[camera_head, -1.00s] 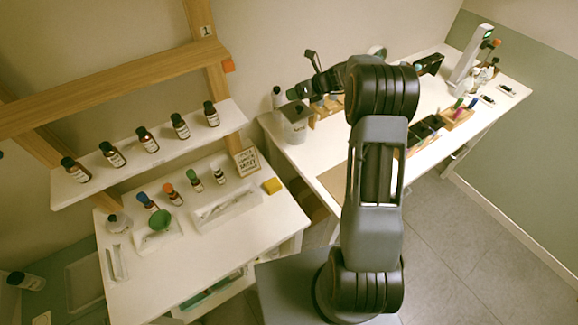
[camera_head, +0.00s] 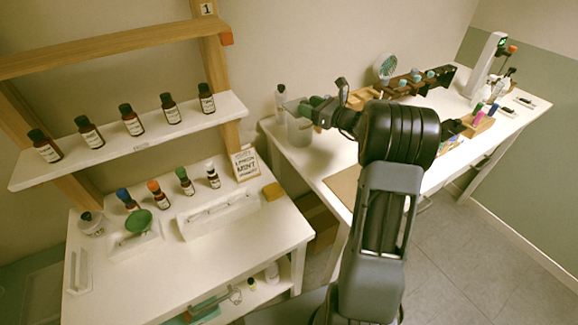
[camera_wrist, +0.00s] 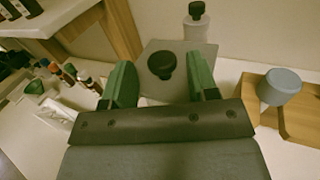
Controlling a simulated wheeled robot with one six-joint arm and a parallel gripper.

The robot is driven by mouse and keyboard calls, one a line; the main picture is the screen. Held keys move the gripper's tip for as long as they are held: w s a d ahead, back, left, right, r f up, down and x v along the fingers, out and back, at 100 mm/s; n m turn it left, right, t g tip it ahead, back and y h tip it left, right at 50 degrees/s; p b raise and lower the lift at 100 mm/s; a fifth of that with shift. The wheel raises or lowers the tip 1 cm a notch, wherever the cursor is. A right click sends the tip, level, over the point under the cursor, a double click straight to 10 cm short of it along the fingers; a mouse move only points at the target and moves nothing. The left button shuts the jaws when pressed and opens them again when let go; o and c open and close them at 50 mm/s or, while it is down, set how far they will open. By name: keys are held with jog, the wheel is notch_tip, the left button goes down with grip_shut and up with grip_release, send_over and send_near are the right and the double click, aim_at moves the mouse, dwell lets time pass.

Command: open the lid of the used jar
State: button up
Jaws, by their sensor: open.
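The used jar (camera_head: 299,132) appears to be the pale grey container at the left end of the right-hand table. In the wrist view its flat grey lid (camera_wrist: 205,52) carries a dark round knob (camera_wrist: 162,64). My gripper (camera_head: 306,106) is at the top of the jar, with its green fingers partly covering the lid. In the wrist view my gripper (camera_wrist: 161,78) is open, with one finger on each side of the knob and a gap to both. The lid sits on the jar. The jar's body is mostly hidden in the wrist view.
A white bottle with a dark cap (camera_head: 281,101) stands close behind the jar. A wooden holder (camera_wrist: 298,115) with a blue-grey cap is to its right. Dark bottles line the shelf (camera_head: 130,146) on the left. Small colour-capped bottles stand on the left table (camera_head: 240,232).

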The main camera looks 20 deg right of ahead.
jog(key=b+v, duration=0.2)
jog(key=v, duration=1.1)
jog(key=s+a+r+n+g+p, duration=0.1)
jog(key=s+a+n+g+p, duration=0.1)
jog(key=a+n, duration=0.3)
jog(key=s+a+r+n+g+h+p, duration=0.1)
jog(key=s+a+n+g, duration=0.3)
jog(key=a, duration=0.4)
jog(key=s+a+n+g+h+p, duration=0.1)
jog(key=s+a+n+g+p, duration=0.2)
jog(key=a+n, duration=0.3)
jog(key=shift+s+a+r+g, duration=0.4)
jog(key=shift+s+g, duration=0.15)
jog(key=shift+g, duration=0.35)
jog(key=shift+s+n, duration=0.1)
jog(key=shift+n, duration=0.2)
